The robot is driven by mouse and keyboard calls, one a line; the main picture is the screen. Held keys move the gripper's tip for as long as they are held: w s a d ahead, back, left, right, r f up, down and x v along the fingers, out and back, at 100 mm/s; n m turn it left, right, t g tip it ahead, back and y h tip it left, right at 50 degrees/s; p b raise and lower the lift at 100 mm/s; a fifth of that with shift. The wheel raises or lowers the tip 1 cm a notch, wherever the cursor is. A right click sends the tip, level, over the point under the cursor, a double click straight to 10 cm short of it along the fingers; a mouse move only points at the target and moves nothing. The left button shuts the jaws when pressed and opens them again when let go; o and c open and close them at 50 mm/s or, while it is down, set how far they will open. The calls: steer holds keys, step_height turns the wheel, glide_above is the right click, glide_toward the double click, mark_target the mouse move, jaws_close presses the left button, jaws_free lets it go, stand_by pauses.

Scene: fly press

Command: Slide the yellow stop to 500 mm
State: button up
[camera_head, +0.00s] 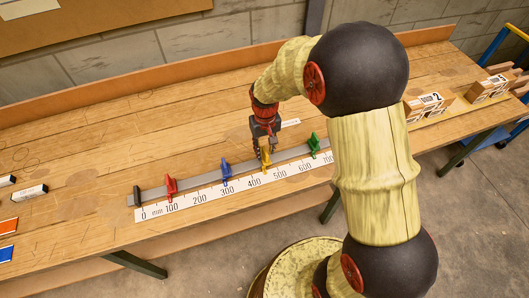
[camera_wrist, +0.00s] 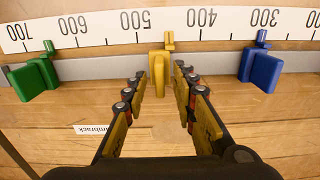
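The yellow stop (camera_wrist: 158,74) sits on the grey rail of the long white scale, with its pointer between the 400 and 500 marks, near 450. In the head view the yellow stop (camera_head: 266,160) is just below my gripper (camera_head: 264,146). In the wrist view my gripper (camera_wrist: 160,78) is open, with one fingertip on each side of the yellow stop and small gaps showing. The scale (camera_wrist: 185,22) reads upside down in the wrist view.
The red stop (camera_head: 171,188) is near 100. The rail between yellow and green is clear.

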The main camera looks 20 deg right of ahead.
steer(key=shift+f, duration=0.55)
jaws_close()
stand_by(0.6)
